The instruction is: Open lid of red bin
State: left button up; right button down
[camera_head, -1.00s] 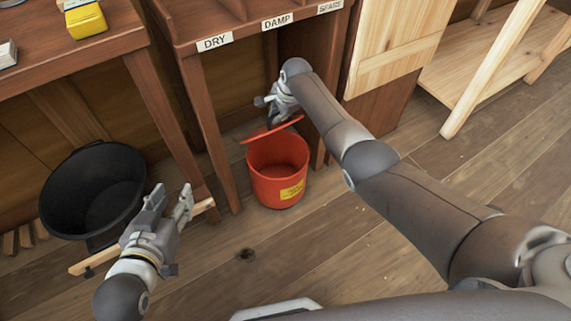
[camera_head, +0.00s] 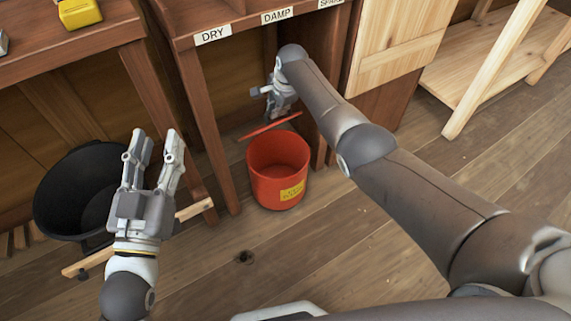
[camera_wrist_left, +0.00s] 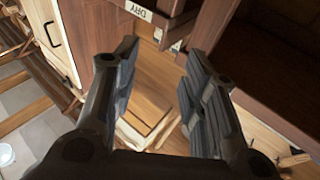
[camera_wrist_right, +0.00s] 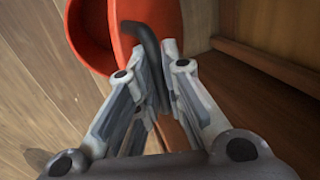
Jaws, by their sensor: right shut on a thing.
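The red bin (camera_head: 265,185) stands on the floor under the labelled bench, its mouth uncovered and its inside visible. Its red lid (camera_head: 272,126) is tilted nearly edge-on above the bin's far rim. My right gripper (camera_head: 270,110) is at the lid, shut on its dark curved handle, which shows between the fingers in the right wrist view (camera_wrist_right: 150,50). The bin's red rim (camera_wrist_right: 75,30) is beyond them. My left gripper (camera_head: 155,138) is open and empty, left of the bin, with its fingers pointing away from me.
A black tub (camera_head: 60,205) stands at the left, partly behind my left gripper. A bench leg (camera_head: 208,135) rises between the tub and the bin. A pale wooden shelf (camera_head: 490,60) stands at the right. The floor in front of the bin is clear.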

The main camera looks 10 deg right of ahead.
pick_arm(q)
jog(key=s+r+t+h+b, duration=0.2)
jog(key=s+r+t, duration=0.3)
jog(key=r, duration=0.3)
jog(key=shift+r+t, duration=0.25)
jog(key=shift+t, duration=0.15)
pick_arm(e)
jog(key=shift+w+a+r, duration=0.15)
jog(key=shift+w+r, duration=0.1)
jog(key=shift+w, duration=0.1)
jog(key=c, duration=1.3)
grip_release()
